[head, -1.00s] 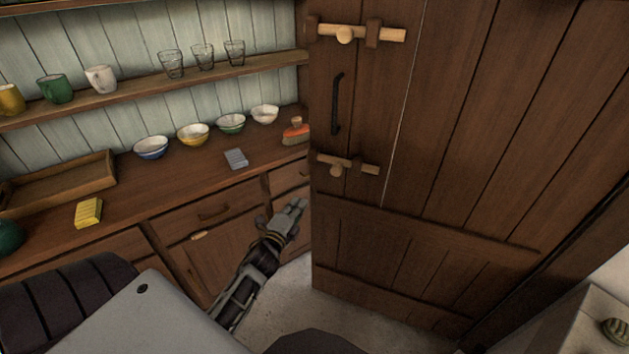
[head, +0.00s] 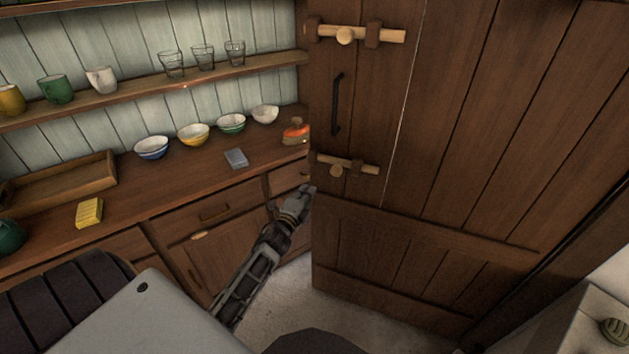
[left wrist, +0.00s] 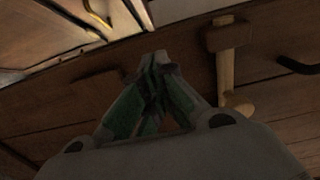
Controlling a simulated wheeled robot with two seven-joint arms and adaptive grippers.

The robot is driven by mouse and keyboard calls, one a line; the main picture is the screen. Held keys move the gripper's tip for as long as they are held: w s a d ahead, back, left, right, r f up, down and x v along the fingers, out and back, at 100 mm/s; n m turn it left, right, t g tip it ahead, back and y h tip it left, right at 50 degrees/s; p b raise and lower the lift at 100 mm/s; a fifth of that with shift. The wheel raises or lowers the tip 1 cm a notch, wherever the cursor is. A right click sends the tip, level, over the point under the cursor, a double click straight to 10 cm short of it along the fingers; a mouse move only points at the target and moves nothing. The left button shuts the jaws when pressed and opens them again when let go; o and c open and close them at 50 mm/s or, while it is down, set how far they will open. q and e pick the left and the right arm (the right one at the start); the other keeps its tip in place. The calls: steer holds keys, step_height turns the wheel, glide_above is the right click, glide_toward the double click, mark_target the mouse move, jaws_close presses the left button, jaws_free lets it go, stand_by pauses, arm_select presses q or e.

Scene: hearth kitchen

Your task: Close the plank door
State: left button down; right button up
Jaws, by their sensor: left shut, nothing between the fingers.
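The plank door (head: 440,150) stands open at the right of the head view, its free edge toward the dresser. It has a black pull handle (head: 337,104), an upper wooden bolt (head: 360,34) and a lower wooden bolt (head: 347,165). My left gripper (head: 309,190) is shut and empty at the door's free edge, a little below the lower bolt. In the left wrist view the shut fingers (left wrist: 158,62) point at dark planks, with a wooden bolt (left wrist: 226,70) to their right. I cannot tell whether they touch the door. My right gripper is not in view.
A dresser with a wooden counter (head: 190,180) fills the left, holding bowls (head: 193,135), a brush (head: 296,131), a tray (head: 60,182) and a yellow sponge (head: 89,212). Pale floor (head: 290,285) shows below the door. A pale ledge (head: 585,320) stands at the lower right.

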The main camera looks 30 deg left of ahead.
mark_target(318, 175)
arm_select(q)
steer(key=shift+w+a, duration=0.2)
steer(key=shift+w, duration=0.9)
steer(key=shift+w+a, duration=0.15)
steer(key=shift+w, duration=0.9)
steer(key=shift+w+a, duration=0.2)
steer(key=shift+w, duration=1.05)
steer(key=shift+w, duration=0.15)
